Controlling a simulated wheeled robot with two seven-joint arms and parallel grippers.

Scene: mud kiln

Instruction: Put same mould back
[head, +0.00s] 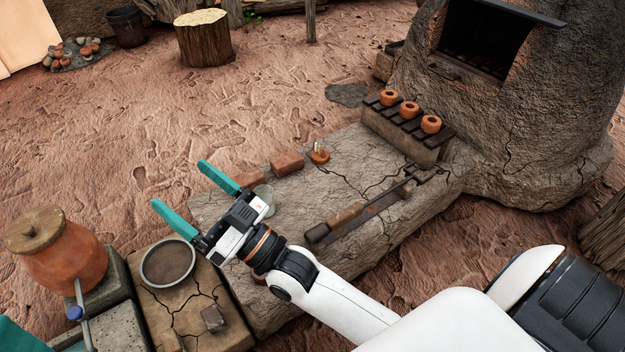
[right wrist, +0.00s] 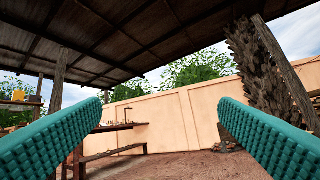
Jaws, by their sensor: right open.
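No object is plainly a mould. Three small orange clay rings or pots (head: 410,110) sit on a dark slatted rack beside the kiln. A small orange dish (head: 319,156) with something pale upright in it and reddish bricks (head: 287,163) lie on the cracked mud bench. My right gripper (head: 195,197) is open and empty, above the ground at the bench's left end. The right wrist view also shows its spread teal fingers (right wrist: 160,107) with nothing between them. A teal piece of my left gripper (head: 16,337) shows at the lower left corner; its jaws are cut off.
A long tool with a wooden handle (head: 345,216) lies on the bench (head: 300,205). A round dark-filled dish (head: 168,262) and a small grey block (head: 213,319) are on a cracked slab. A lidded clay jar (head: 65,265) stands left. The kiln (head: 520,120) is at right.

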